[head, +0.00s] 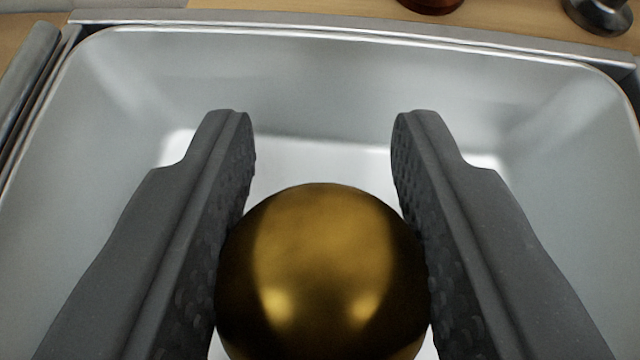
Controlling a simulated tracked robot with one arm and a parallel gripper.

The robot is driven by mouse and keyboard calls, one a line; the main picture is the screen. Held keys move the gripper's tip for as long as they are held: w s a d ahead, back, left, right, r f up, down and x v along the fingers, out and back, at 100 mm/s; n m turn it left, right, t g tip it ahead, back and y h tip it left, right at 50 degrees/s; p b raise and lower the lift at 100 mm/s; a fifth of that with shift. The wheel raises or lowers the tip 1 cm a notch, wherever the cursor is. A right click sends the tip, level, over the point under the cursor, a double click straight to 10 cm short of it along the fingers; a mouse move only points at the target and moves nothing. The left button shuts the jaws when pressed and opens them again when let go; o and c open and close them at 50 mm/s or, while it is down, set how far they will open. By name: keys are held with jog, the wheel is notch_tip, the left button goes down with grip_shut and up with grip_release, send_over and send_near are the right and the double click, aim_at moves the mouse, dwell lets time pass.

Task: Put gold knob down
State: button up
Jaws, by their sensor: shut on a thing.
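The gold knob (322,270) is a round, shiny ball at the lower middle of the head view. My gripper (322,125) is shut on it, with one dark textured finger pressed to each side. The fingertips reach past the knob. The knob is over or inside a metal tray (330,75) with pale grey walls. I cannot tell whether the knob touches the tray floor. The knob's underside and near edge are hidden.
The tray's rim (340,27) runs along the far side, with walls at left and right. Beyond it is a wooden surface (510,18) with a dark red object (432,4) and a dark metal knob-like object (598,14). The tray floor beyond the fingers looks clear.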

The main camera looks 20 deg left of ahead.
aim_at(324, 238)
notch_tip(324, 238, down, 2)
jog(key=shift+f, duration=0.2)
jog(key=shift+f, duration=0.35)
jog(key=shift+f, duration=0.2)
jog(key=o, duration=1.1)
jog(key=shift+r, duration=0.6)
jog(key=shift+b+v, duration=0.85)
jog(key=shift+v, duration=5.2)
